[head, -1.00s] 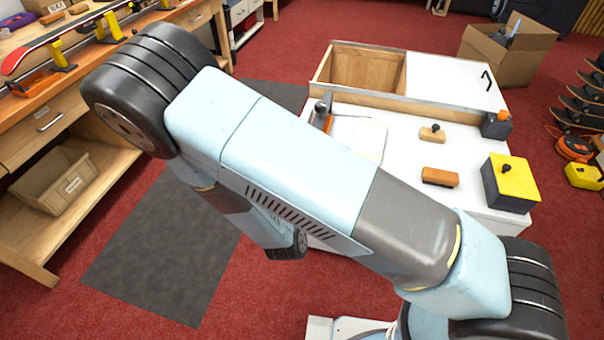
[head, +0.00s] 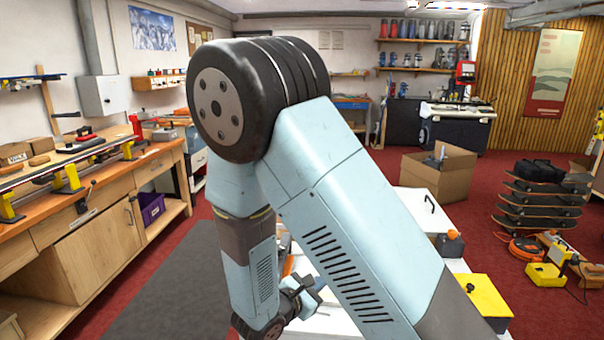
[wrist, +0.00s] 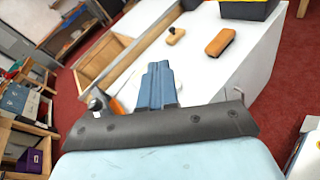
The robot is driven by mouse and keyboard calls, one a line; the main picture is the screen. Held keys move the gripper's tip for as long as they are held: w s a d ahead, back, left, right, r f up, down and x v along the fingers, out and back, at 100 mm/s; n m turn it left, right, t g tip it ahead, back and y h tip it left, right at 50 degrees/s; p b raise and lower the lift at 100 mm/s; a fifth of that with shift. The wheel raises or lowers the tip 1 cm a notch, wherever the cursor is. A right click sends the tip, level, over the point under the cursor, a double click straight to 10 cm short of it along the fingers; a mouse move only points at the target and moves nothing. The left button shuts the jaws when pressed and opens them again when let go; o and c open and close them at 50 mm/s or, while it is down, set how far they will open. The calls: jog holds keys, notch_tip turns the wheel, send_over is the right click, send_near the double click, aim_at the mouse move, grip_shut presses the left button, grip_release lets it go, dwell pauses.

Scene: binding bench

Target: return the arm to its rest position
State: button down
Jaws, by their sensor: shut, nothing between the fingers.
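My arm fills the middle of the head view, with its upper link rising to a black joint and its forearm hanging down from there. My gripper (head: 312,284) shows small at the lower end of the forearm, partly behind the upper link. In the wrist view, the blue fingers of my gripper (wrist: 158,72) are together and empty. They stand out over the white bench (wrist: 208,65), with nothing seen touching them.
An orange-brown block (wrist: 220,42) and a small wooden block with a dark knob (wrist: 175,35) lie on the bench. A yellow-topped box (head: 484,298) stands at its right. A wooden workbench (head: 95,225) runs along the left. A cardboard box (head: 437,176) and stacked skateboards (head: 541,205) stand behind, on red carpet.

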jog(key=s+d+r+m+g+y, duration=0.1)
jog(key=s+d+r+m+g, duration=0.2)
jog(key=d+r+m+g, duration=0.35)
jog(key=s+d+r+m+g+y, duration=0.1)
jog(key=s+d+r+m+g, duration=0.25)
jog(key=d+r+m, duration=0.5)
jog(key=s+d+r+m+t+y, duration=0.3)
jog(key=s+r+m+y, duration=0.5)
jog(key=s+r, duration=0.3)
jog(key=shift+d+r+m+t, duration=0.3)
jog(key=shift+d+r+m, duration=0.3)
jog(key=shift+m, duration=0.1)
jog(key=shift+s, duration=0.1)
dwell(0.5)
